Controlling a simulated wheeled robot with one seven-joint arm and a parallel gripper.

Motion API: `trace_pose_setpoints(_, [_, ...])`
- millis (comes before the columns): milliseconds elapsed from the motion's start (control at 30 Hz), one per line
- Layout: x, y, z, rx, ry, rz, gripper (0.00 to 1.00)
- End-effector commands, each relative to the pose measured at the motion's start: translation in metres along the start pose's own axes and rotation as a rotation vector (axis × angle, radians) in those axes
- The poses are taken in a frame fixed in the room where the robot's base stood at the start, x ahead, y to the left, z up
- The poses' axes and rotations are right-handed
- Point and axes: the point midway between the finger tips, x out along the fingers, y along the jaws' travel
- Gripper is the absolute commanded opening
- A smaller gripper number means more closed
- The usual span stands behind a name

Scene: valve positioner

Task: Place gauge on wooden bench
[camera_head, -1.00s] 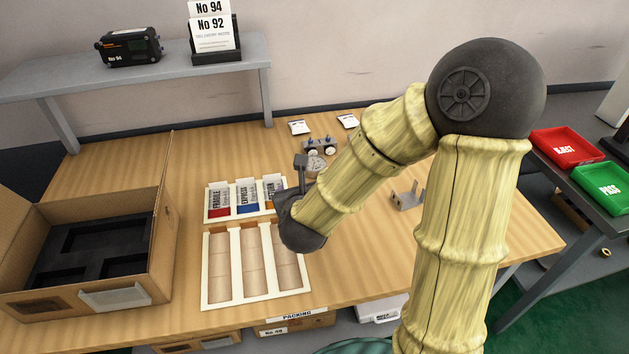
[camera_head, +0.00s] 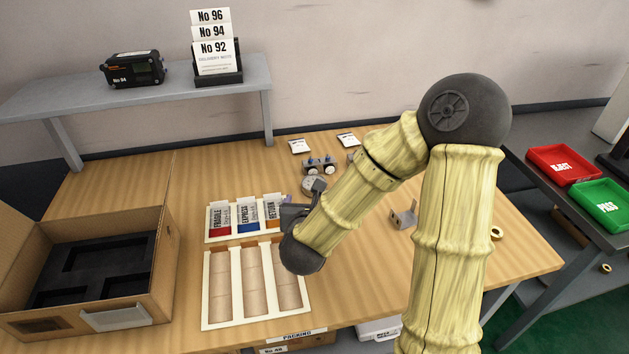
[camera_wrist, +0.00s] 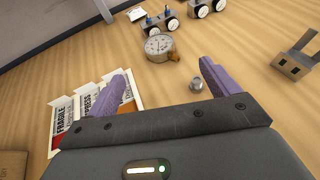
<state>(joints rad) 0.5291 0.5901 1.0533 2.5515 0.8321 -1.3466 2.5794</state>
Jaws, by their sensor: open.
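The gauge (camera_wrist: 158,46) is a round white dial with a metal rim and a brass fitting. It lies face up on the wooden bench (camera_wrist: 235,40), and I see nothing holding it. In the head view the gauge (camera_head: 309,184) is partly hidden by my gripper (camera_head: 317,190). In the wrist view my gripper (camera_wrist: 163,72) has its two purple fingers wide apart, with nothing between them. The gauge is beyond the fingertips, apart from them. The wooden bench (camera_head: 225,165) also fills the middle of the head view.
A small silver part (camera_wrist: 196,85) lies near the right finger. Twin-gauge blocks (camera_head: 319,166), a metal bracket (camera_head: 403,216), a label tray (camera_head: 208,236) and a partitioned tray (camera_head: 206,300) surround the gripper. An open foam-lined box (camera_head: 160,270) stands left. Bench at right is mostly clear.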

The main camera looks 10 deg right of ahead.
Motion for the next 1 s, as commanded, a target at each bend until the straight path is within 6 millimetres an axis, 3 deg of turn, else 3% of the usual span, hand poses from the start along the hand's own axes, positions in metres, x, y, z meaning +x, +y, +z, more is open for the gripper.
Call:
trace_pose_setpoints(500, [0.013,0.002,-0.004,-0.009,0.003,0.003,0.87])
trace_pose_setpoints(1000, [0.101,0.002,-0.005,-0.007,0.000,0.002,0.87])
